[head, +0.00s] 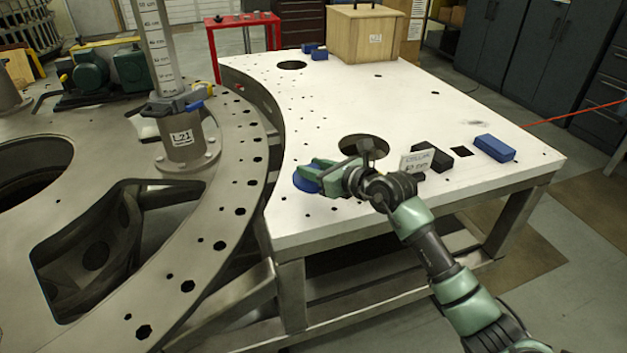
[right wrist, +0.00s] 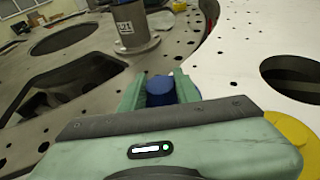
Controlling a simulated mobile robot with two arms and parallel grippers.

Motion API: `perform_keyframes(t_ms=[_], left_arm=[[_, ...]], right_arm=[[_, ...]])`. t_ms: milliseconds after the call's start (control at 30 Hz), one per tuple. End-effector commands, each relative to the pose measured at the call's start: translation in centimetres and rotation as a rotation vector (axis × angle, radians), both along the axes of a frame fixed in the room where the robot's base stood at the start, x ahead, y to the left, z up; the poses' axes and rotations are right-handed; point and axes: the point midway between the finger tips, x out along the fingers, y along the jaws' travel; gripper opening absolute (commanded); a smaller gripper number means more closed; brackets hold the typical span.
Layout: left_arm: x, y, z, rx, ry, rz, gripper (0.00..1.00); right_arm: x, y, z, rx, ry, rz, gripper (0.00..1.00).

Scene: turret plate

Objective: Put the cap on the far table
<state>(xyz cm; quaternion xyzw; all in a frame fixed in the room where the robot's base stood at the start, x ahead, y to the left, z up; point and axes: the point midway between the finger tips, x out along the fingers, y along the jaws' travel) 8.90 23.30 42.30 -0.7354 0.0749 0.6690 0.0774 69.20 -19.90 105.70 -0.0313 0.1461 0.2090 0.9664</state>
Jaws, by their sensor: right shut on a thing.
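A round blue cap (head: 304,184) is held between the fingers of my right gripper (head: 318,174), over the near left part of the white table (head: 400,105). In the right wrist view the cap (right wrist: 160,91) sits between the two green fingers of the gripper (right wrist: 160,96). The fingers hide part of it. I cannot tell whether the cap touches the tabletop. My left gripper is not in view.
A wooden box (head: 366,38) stands at the white table's back. Blue blocks (head: 494,147) and a black block (head: 432,158) lie on it, with a large hole (head: 352,144) near the gripper. A round steel plate (head: 225,190) with a post is left; a red stand (head: 243,22) is behind.

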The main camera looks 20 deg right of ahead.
Motion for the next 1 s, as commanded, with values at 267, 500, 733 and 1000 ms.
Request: perform_keyframes(t_ms=[267, 500, 733, 1000], left_arm=[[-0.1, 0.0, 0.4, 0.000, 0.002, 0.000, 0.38], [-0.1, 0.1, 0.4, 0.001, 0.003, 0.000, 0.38], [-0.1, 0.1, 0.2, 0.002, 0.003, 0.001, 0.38], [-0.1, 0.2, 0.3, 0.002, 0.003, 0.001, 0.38]], right_arm=[[0.0, 0.0, -3.5, 0.001, 0.002, -0.002, 0.00], [0.0, 0.0, -4.4, 0.000, -0.003, -0.001, 0.00], [0.0, 0.0, -4.7, 0.000, -0.001, -0.001, 0.37], [0.0, 0.0, -4.6, 0.000, -0.001, -0.001, 0.53]])
